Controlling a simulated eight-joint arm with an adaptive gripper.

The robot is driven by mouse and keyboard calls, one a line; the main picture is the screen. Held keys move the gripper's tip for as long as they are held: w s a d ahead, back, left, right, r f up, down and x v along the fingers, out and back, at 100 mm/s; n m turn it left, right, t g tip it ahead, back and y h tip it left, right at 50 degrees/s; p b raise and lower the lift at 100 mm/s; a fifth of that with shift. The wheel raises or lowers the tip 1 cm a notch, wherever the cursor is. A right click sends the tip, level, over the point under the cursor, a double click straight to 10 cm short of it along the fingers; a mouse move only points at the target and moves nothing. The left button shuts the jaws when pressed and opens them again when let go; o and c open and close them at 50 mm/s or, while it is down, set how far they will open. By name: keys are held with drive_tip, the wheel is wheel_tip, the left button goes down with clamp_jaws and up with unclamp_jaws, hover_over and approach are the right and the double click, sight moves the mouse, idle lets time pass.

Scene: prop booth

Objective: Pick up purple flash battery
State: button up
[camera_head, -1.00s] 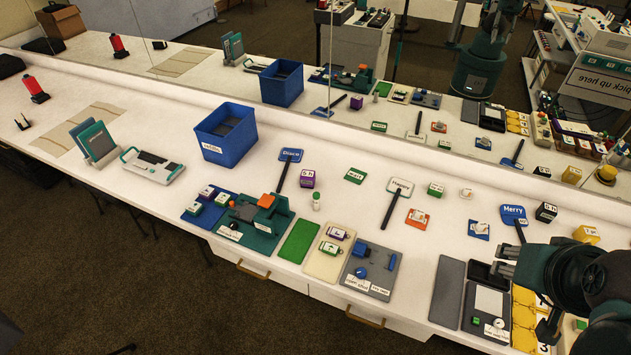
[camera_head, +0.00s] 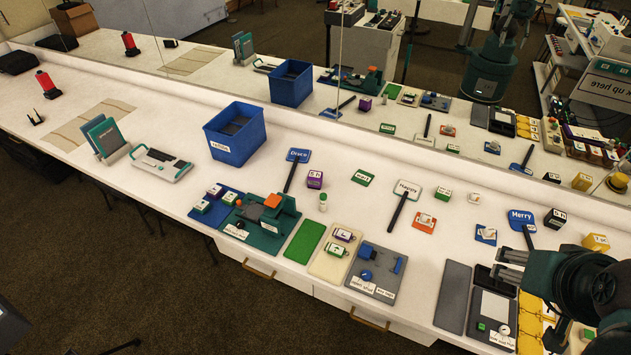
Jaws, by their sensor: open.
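Small battery-like blocks with purple tops show in two places. One (camera_head: 215,191) sits at the back of a blue mat (camera_head: 228,208), with a green-topped one (camera_head: 201,206) in front of it. Another purple one (camera_head: 344,236) lies on a cream mat (camera_head: 322,267), beside a green one (camera_head: 338,250). A larger purple lettered cube (camera_head: 315,179) stands farther back. I cannot tell for certain which purple piece is the flash battery. My gripper (camera_head: 508,266) is at the right, open and empty, its fingers pointing left above the table, far from all the purple pieces.
A blue bin (camera_head: 235,150) stands behind the blue mat. A teal fixture (camera_head: 264,215), green mat (camera_head: 305,241) and grey board (camera_head: 381,288) line the front edge. A mirror along the back repeats the scene. Bare table (camera_head: 440,235) lies left of my gripper.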

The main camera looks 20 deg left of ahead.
drive_tip(key=w+a+r+n+g+y, duration=0.1)
drive_tip(key=w+a+r+n, duration=0.2)
drive_tip(key=w+a, duration=0.4)
drive_tip(key=w+a+r+n+g, duration=0.1)
drive_tip(key=w+a+r+n, duration=0.2)
drive_tip(key=w, duration=0.5)
drive_tip(key=w+a+f+n+g, duration=0.1)
drive_tip(key=w+a+f+n, duration=0.15)
drive_tip(key=w+a, duration=0.45)
drive_tip(key=w+a+f+n+g, duration=0.1)
drive_tip(key=w+a+f+n, duration=0.15)
drive_tip(key=w+a, duration=0.45)
drive_tip(key=n+g+h, duration=0.1)
drive_tip(key=n+g, duration=0.2)
drive_tip(key=n, duration=0.6)
hover_over(316, 174)
drive_tip(key=f, duration=2.4)
drive_tip(key=shift+d, duration=0.25)
drive_tip(key=shift+a+f+n, duration=0.2)
drive_tip(key=shift+f+n, duration=0.05)
drive_tip(key=shift+n, duration=0.05)
